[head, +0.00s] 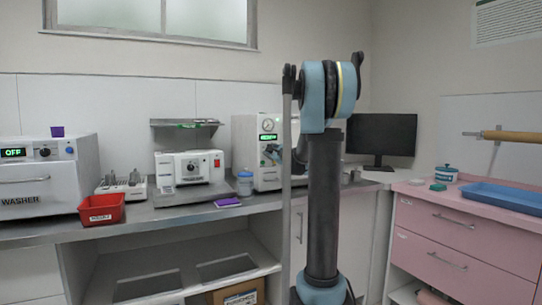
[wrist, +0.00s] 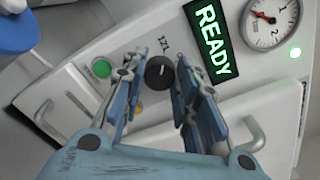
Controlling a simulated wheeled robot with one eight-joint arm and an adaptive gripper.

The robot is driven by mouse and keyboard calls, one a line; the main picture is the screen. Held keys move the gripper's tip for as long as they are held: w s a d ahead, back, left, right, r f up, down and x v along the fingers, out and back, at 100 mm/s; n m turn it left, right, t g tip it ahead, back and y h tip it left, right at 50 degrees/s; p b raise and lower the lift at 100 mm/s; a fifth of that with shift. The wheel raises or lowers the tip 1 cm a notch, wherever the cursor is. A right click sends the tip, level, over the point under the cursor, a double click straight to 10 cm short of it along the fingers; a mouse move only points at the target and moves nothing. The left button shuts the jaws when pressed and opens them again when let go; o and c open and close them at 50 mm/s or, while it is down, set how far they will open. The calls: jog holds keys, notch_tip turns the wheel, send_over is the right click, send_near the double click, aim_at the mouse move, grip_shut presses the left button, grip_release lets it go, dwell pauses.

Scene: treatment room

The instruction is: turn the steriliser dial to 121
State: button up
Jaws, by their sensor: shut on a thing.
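The steriliser (head: 243,150) is a white box on the counter, partly hidden behind my arm in the head view. In the wrist view, its panel carries a black round dial (wrist: 160,71), with small lettering that looks like 121 just beyond it. My gripper (wrist: 157,76) has its blue fingers on either side of the dial and is shut on it. The dial's exact setting is too small to read. A green READY display (wrist: 212,40) is lit beside the dial.
The steriliser's pressure gauge (wrist: 272,22), green button (wrist: 102,68) and handle (wrist: 252,134) are close around my fingers. The washer (head: 40,180), a red tray (head: 101,210) and a monitor (head: 381,136) are farther off.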

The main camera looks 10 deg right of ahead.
jog(key=shift+a, duration=0.1)
dwell(0.4)
jog(key=o, duration=1.1)
jog(key=shift+c, duration=0.2)
jog(key=v, duration=1.2)
jog(key=shift+f, duration=0.1)
jog(key=s+a+f+n+g, duration=0.3)
jog(key=s+a+f+n, duration=0.15)
jog(key=s, duration=0.25)
jog(key=s+a+f+n+g+y, duration=0.1)
jog(key=s+a+f+n+g, duration=0.2)
jog(key=s+a+f+n, duration=0.25)
jog(key=s+a+f+n+g, duration=0.2)
jog(key=s+f+n, duration=0.25)
jog(key=s, duration=0.45)
jog(key=s+d+f+n+g+h, duration=0.3)
jog(key=s+f, duration=0.6)
jog(key=s, duration=0.3)
jog(key=s+d+f+n+g+h, duration=0.3)
jog(key=s+d+f+n+g, duration=0.1)
jog(key=s+f, duration=0.5)
jog(key=s+d+n, duration=0.1)
jog(key=s+d, duration=0.1)
jog(key=shift+s+f+h, duration=0.3)
jog(key=shift+s, duration=0.1)
